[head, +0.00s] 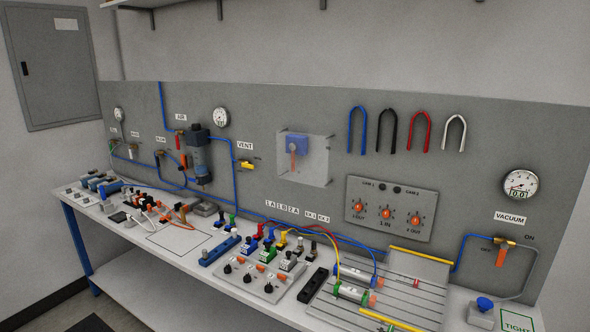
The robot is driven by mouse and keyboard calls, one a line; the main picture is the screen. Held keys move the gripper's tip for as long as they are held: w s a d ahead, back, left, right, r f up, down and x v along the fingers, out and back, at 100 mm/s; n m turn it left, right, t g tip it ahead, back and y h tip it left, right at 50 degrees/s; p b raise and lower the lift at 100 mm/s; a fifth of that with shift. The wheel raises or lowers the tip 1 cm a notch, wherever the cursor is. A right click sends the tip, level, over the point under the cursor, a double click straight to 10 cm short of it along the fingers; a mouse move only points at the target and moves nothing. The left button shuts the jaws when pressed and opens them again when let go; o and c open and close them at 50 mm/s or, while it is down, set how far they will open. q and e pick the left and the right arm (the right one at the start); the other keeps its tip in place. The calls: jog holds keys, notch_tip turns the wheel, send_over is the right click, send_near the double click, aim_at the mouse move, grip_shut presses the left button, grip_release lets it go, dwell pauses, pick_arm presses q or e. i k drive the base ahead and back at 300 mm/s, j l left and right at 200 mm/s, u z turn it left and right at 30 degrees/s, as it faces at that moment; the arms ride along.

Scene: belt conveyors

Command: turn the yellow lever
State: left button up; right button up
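A small yellow lever (246,165) sticks out on the grey back panel, just below the VENT label (245,146). It lies roughly level, its tip pointing right, at the end of a blue tube (235,190). Small lettering beside it is too small to read. Neither of my grippers shows in the head view, so nothing is seen touching the lever.
The bench (150,238) below holds valve blocks, hoses and a grooved plate (385,300). Left of the lever hangs a dark cylindrical filter unit (198,155); right is a clear-covered blue valve (297,143). An orange lever (500,258) sits under the VACUUM label. The panel around the yellow lever is clear.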

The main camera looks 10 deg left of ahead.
aim_at(248, 166)
jog(key=i+j+u, duration=0.25)
jog(key=i+j, duration=0.7)
jog(key=j, duration=0.1)
